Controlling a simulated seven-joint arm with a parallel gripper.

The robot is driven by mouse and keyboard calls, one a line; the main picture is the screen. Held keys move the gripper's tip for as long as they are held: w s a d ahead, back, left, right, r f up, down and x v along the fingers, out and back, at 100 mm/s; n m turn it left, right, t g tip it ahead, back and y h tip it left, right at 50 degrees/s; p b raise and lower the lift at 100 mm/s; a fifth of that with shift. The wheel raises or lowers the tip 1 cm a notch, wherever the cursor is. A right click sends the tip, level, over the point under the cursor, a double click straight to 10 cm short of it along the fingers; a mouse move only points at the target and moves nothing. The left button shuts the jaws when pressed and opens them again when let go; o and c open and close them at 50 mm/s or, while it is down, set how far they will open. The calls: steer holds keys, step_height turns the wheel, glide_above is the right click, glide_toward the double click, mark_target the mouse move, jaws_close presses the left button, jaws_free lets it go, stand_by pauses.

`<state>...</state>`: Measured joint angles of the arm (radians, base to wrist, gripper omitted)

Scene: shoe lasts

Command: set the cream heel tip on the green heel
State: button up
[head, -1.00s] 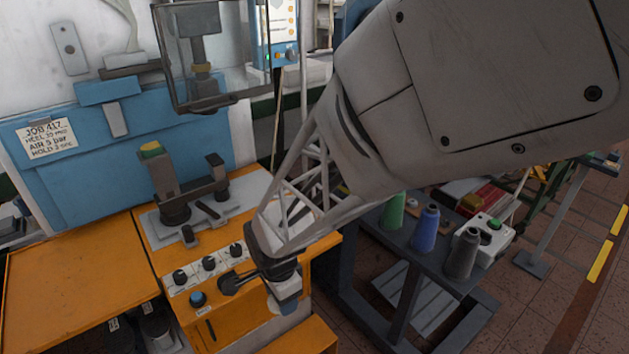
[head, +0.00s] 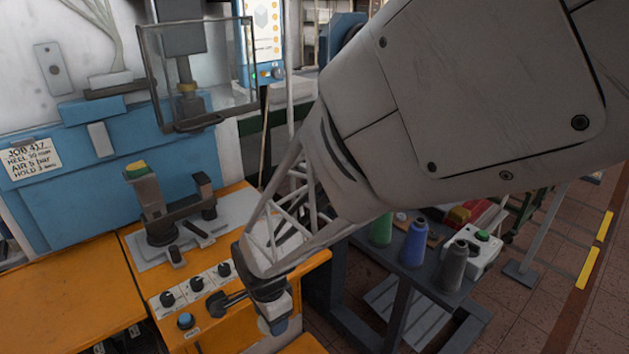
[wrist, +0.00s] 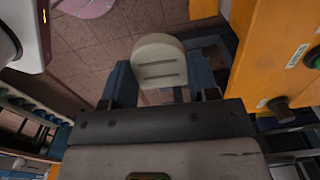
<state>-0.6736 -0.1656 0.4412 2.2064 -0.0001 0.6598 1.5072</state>
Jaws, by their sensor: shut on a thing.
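The green heel (head: 137,169) sits small on top of the upright grey post of the machine's fixture, with yellowish material beside it. My gripper (head: 273,322) hangs beside the front of the orange bench, right of and lower in the picture than the heel, well apart from it. In the wrist view my gripper (wrist: 160,90) is shut on the cream heel tip (wrist: 158,55), a pale rounded piece with two slots, held between the blue fingers. In the head view I cannot make out the tip.
A control panel with knobs (head: 196,285) lies left of my gripper. A clear guard (head: 200,75) hangs behind the fixture (head: 165,238). A dark cart with green, blue (head: 413,243) and grey thread spools stands to the right. Bare floor shows at far right.

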steer(key=w+a+r, duration=1)
steer(key=a+r, duration=0.1)
steer(key=a, duration=0.4)
glide_toward(137, 165)
steer(key=shift+s+d+f, duration=0.2)
steer(key=shift+s+d, duration=0.35)
steer(key=shift+s, duration=0.15)
steer(key=shift+w+a+r+n, duration=0.25)
steer(key=shift+w+a+n, duration=0.05)
steer(key=shift+w+a, duration=0.3)
steer(key=shift+d, duration=0.1)
steer(key=shift+f, duration=0.15)
steer(key=shift+f, duration=1.35)
steer(key=shift+f, duration=0.25)
steer(key=shift+f, duration=1.75)
